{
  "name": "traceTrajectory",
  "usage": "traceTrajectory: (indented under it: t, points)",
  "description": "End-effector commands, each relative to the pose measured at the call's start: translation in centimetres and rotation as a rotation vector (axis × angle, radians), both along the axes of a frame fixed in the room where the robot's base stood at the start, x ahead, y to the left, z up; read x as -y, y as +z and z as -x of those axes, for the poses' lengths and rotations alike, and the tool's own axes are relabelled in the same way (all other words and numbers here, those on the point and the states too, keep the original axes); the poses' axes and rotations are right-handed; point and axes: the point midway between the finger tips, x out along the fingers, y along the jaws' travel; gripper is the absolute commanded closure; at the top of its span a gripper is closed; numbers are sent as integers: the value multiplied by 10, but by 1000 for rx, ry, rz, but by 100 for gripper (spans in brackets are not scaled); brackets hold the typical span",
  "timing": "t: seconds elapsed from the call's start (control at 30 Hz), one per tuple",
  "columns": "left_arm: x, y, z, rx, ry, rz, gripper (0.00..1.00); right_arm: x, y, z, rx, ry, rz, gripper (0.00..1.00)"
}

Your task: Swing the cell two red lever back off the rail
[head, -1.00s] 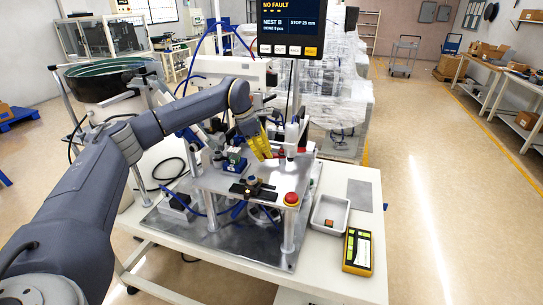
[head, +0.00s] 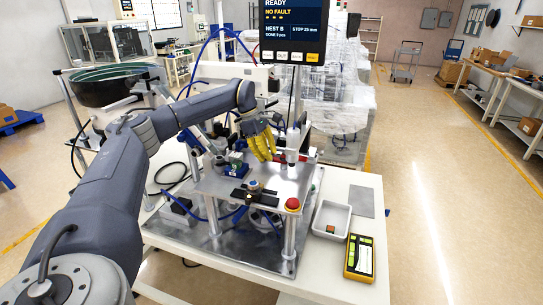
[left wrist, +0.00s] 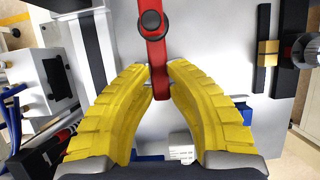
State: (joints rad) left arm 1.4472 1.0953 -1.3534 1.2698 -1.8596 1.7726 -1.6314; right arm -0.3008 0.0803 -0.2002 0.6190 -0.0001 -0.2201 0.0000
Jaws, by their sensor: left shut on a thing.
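The red lever (left wrist: 156,50) runs down from the top of the left wrist view, with a round black knob (left wrist: 150,20) on it. My left gripper (left wrist: 159,80) has yellow ribbed fingers, and their tips are closed on the lower part of the lever, one on each side. In the head view the left gripper (head: 262,148) is over the raised metal plate (head: 222,187) of the fixture. There, red parts show just beside the fingertips, and the fingers partly hide the lever. The rail cannot be made out clearly. My right gripper is not in view.
A red push button (head: 292,204) stands at the plate's front right corner. A grey tray (head: 346,222) with a small part and a yellow instrument (head: 359,258) lie to the right. A screen (head: 291,30) hangs above. A bowl feeder (head: 105,84) stands at left.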

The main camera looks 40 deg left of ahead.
Motion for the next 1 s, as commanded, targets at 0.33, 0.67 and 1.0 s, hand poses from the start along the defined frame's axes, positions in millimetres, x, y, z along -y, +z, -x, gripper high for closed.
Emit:
traceTrajectory:
  t: [0.33, 0.67, 1.0]
  points:
    - [1, -1, 0, -1, -2, -2, 69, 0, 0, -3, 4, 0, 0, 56]
    - [0, 0, -1, 1, -1, -1, 58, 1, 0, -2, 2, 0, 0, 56]
    - [-13, 33, 3, 3, 2, -1, 58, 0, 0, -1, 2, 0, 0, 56]
